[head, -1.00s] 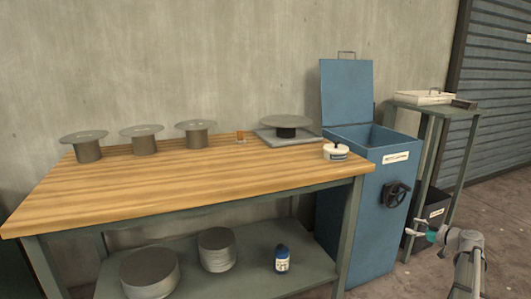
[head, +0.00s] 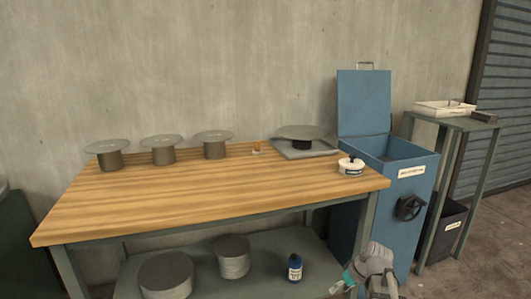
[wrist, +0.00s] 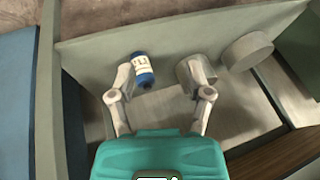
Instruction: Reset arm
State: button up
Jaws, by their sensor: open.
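My gripper (head: 339,283) is at the lower right in the head view, in front of the blue bin and low beside the workbench. In the wrist view my gripper (wrist: 163,75) has its two fingers spread apart, with nothing held between them. Beyond the fingers, a blue bottle with a white label (wrist: 142,70) stands on the bench's lower shelf, by the left fingertip in the picture. The bottle also shows in the head view (head: 295,268). My arm is folded low, partly cut off by the frame's bottom edge.
The wooden workbench (head: 200,205) carries several discs on pedestals, a turntable (head: 305,134) and a white lidded pot (head: 351,167). Two grey cylinders (head: 166,275) stand on the lower shelf. The open blue bin (head: 390,200) and a side stand (head: 455,122) are at right.

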jog(key=s+a+r+m+g+h+p, duration=0.25)
jog(key=s+a+m+h+p, duration=0.35)
jog(key=s, duration=0.5)
notch_tip(320, 180, up, 36)
jog(key=n+y+p, duration=0.1)
jog(key=n+p, duration=0.1)
jog(key=p, duration=3.2)
jog(key=shift+w+a+r, duration=0.15)
jog(key=shift+w+a, duration=0.05)
jog(key=shift+a, duration=0.1)
